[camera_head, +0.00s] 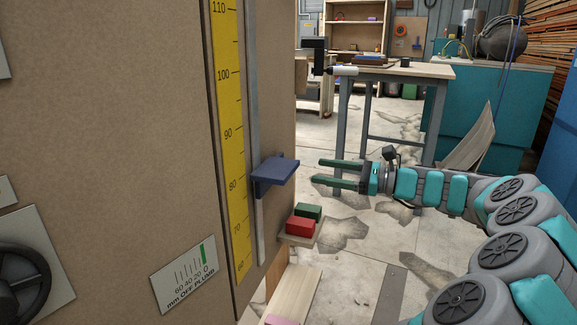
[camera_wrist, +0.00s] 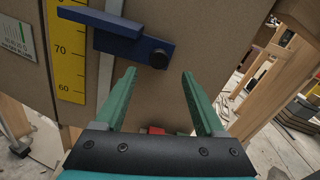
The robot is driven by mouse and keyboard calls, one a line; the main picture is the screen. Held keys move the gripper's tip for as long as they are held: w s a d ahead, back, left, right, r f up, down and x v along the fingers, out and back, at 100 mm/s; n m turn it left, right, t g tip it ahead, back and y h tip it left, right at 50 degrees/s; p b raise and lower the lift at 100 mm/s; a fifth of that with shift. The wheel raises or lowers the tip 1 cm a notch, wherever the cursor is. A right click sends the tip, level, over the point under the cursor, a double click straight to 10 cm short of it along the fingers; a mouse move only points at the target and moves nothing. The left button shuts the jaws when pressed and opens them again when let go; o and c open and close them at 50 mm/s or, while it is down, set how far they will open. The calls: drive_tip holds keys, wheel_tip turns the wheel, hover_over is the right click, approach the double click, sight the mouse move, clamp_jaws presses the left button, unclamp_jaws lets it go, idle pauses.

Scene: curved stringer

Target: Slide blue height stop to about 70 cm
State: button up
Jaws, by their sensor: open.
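The blue height stop (camera_head: 274,171) sits on a grey vertical rail (camera_head: 255,100) beside the yellow scale (camera_head: 231,130), roughly level with the 80 mark in the head view. In the wrist view the blue stop (camera_wrist: 135,42) shows a flat ledge and a plate with a black knob (camera_wrist: 159,58). My gripper (camera_head: 322,171) is open and empty, to the right of the stop and apart from it. In the wrist view my gripper's fingers (camera_wrist: 157,76) point toward the panel, with the knob beyond and between the tips.
A red block (camera_head: 299,226) and a green block (camera_head: 308,211) rest on a small ledge below the stop. A plumb gauge plate (camera_head: 184,275) and a dark handwheel (camera_head: 22,283) are on the panel. A workbench (camera_head: 396,69) stands behind. Floor right of the panel is open.

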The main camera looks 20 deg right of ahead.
drive_tip(key=x, duration=0.7)
drive_tip(key=shift+s, duration=0.1)
clamp_jaws()
idle(0.5)
drive_tip(key=shift+f, duration=0.1)
idle(0.7)
